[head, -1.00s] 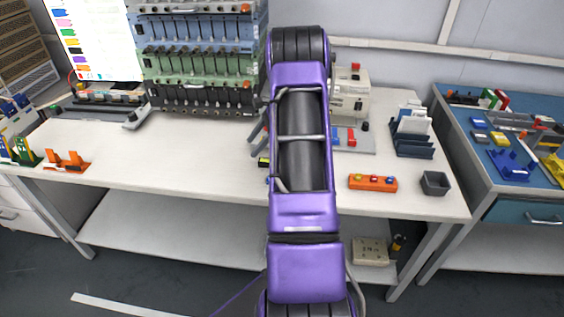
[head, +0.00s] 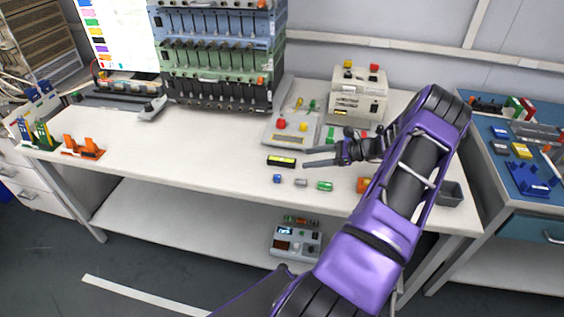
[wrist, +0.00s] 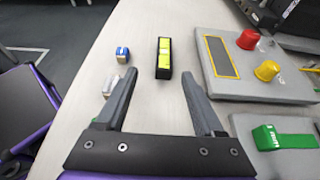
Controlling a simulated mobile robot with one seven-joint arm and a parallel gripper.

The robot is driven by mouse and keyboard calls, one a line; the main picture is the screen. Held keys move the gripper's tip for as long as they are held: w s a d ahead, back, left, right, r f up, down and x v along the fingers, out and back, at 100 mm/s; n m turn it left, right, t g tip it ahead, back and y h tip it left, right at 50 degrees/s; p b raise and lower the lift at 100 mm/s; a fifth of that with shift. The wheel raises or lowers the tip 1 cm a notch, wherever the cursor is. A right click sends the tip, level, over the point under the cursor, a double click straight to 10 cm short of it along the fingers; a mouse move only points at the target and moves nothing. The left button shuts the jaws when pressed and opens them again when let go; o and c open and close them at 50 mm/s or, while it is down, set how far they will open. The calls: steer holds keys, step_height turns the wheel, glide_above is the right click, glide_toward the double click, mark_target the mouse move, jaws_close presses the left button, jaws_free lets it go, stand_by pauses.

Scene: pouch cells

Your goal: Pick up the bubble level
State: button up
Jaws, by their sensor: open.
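The bubble level (head: 282,160) is a short black bar with a yellow-green top, lying flat on the white bench. It also shows in the wrist view (wrist: 164,58), pointing away from me. My gripper (head: 304,157) is open and empty, just right of the level in the head view, with its fingers pointing at it. In the wrist view my gripper (wrist: 159,73) has the level's near end between its fingertips in the picture. I cannot tell how high the fingers are above the bench.
A blue block (head: 277,179), a silver piece (head: 301,183) and a green piece (head: 324,186) lie near the front edge. A grey panel (head: 270,137) with red and yellow knobs stands behind the level.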

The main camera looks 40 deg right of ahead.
mark_target(282, 159)
steer(key=x, duration=0.5)
steer(key=shift+w+a+f, duration=0.1)
steer(key=shift+w+a, duration=0.1)
steer(key=shift+w, duration=0.1)
steer(key=x, duration=0.5)
steer(key=shift+w+d+r, duration=0.1)
steer(key=shift+w+r, duration=0.2)
steer(key=shift+w, duration=0.15)
jaws_close()
